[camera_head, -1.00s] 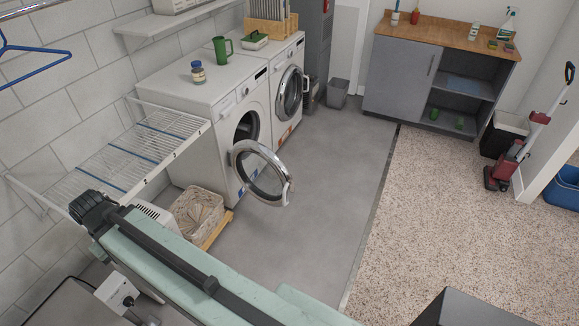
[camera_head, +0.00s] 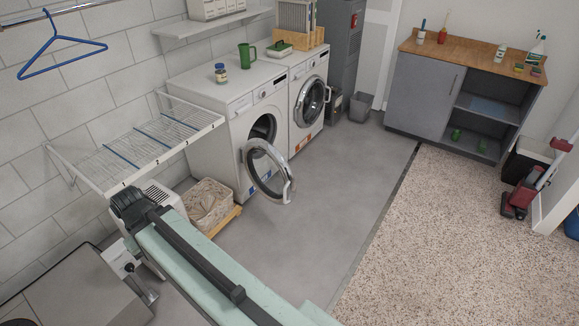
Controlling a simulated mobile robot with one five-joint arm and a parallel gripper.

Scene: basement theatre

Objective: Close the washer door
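The white front-loading washer (camera_head: 226,139) with the open door stands left of centre against the wall. Its round door (camera_head: 269,172), with a chrome rim and clear glass, hangs wide open, swung out from the dark drum opening into the room. A second white machine (camera_head: 296,126) stands just to its right, with its round door (camera_head: 312,101) shut against its front. I cannot make out the fingers of my gripper in this view, and nothing is seen touching the open door.
A laundry basket (camera_head: 207,203) sits left of the open door, below a wire rack (camera_head: 140,150). Grey floor (camera_head: 335,200) is clear to the door's right. A long pale green and black shape (camera_head: 195,262), its nature unclear, crosses the lower foreground. A grey cabinet (camera_head: 417,97) stands at the back.

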